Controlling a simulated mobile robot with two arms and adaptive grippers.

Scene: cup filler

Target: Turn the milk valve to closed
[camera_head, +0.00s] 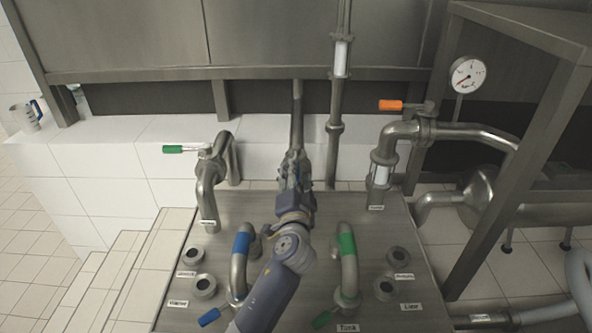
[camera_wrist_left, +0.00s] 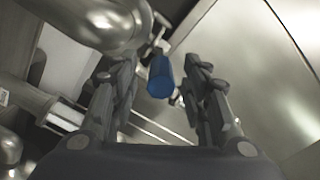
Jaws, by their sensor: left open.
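My left gripper (camera_head: 296,165) is over the middle of the pipe panel, in front of a central pipe (camera_head: 297,105). In the left wrist view, my open left gripper (camera_wrist_left: 164,82) has its fingers on either side of a blue valve handle (camera_wrist_left: 160,77), with a gap showing on each side. In the head view my gripper and arm hide this handle and its valve. My right gripper is not in view.
Other handles are green at the left pipe (camera_head: 173,149), orange at the right pipe (camera_head: 390,105), blue at the front (camera_head: 209,316) and green at the front (camera_head: 322,318). A gauge (camera_head: 468,75) and a steel table frame (camera_head: 520,150) stand at the right.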

